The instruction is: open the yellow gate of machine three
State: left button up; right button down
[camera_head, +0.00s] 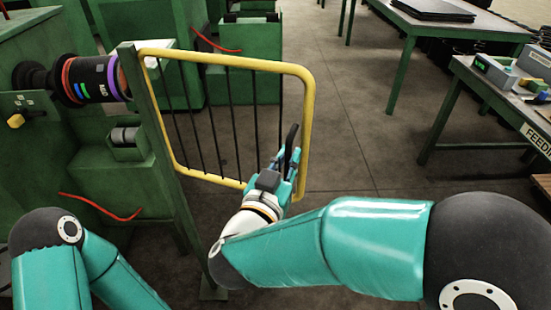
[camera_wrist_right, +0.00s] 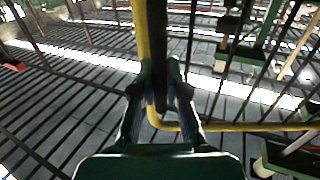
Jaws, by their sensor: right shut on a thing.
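The yellow gate (camera_head: 307,100) is a yellow tube frame with thin dark vertical bars, joined on its left side to a green post (camera_head: 150,120). Its right end stands free, with no post beside it in view. My right gripper (camera_head: 290,158) is at the lower right of the gate, shut on a dark upright part that looks like its handle. In the right wrist view, the gripper (camera_wrist_right: 160,85) closes around this dark part, beside the yellow tube (camera_wrist_right: 142,30) and just above its lower corner. My left arm shows at lower left; its gripper is out of view.
A green machine with a dark roller (camera_head: 95,85) carrying coloured rings stands left of the gate. A red cable (camera_head: 100,208) hangs below. Green-legged tables (camera_head: 440,20) stand at the right. The floor (camera_head: 360,130) right of the gate is clear.

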aim_at(297, 103)
jog(key=c, duration=1.2)
grip_release()
jog(key=shift+s, duration=0.1)
notch_tip(297, 103, up, 10)
